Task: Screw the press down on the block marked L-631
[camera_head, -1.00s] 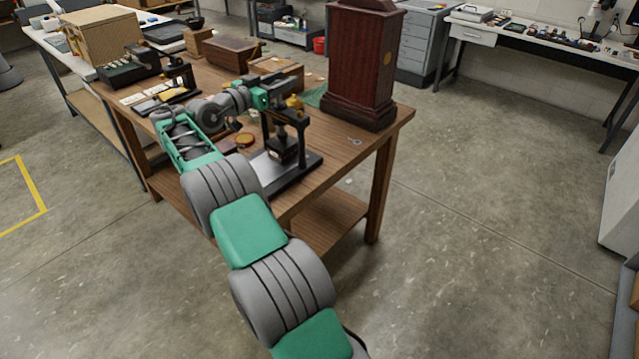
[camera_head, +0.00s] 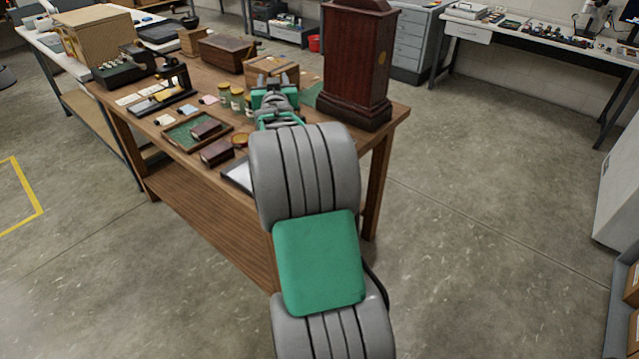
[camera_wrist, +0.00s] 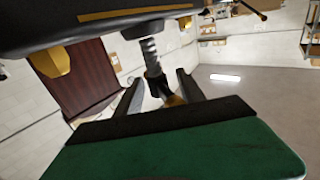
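The press shows close up in the wrist view as a dark crossbar (camera_wrist: 190,12) with a threaded screw (camera_wrist: 152,48) below it. A dark handle piece with a brass-coloured end (camera_wrist: 168,92) lies between the fingers of my gripper (camera_wrist: 160,80). The fingers stand apart, with gaps beside this piece, and look open. In the head view my gripper (camera_head: 273,86) is over the table, and my arm hides most of the press. Only a corner of its pale base (camera_head: 238,176) shows. The block marked L-631 cannot be made out, and no marking is readable.
A tall dark red wooden case (camera_head: 352,65) stands just right of my gripper. A green-lined tray (camera_head: 198,130), a dark red block (camera_head: 217,152) and small jars (camera_head: 237,99) lie to the left. A wooden box (camera_head: 272,71) is behind. The floor right of the table is clear.

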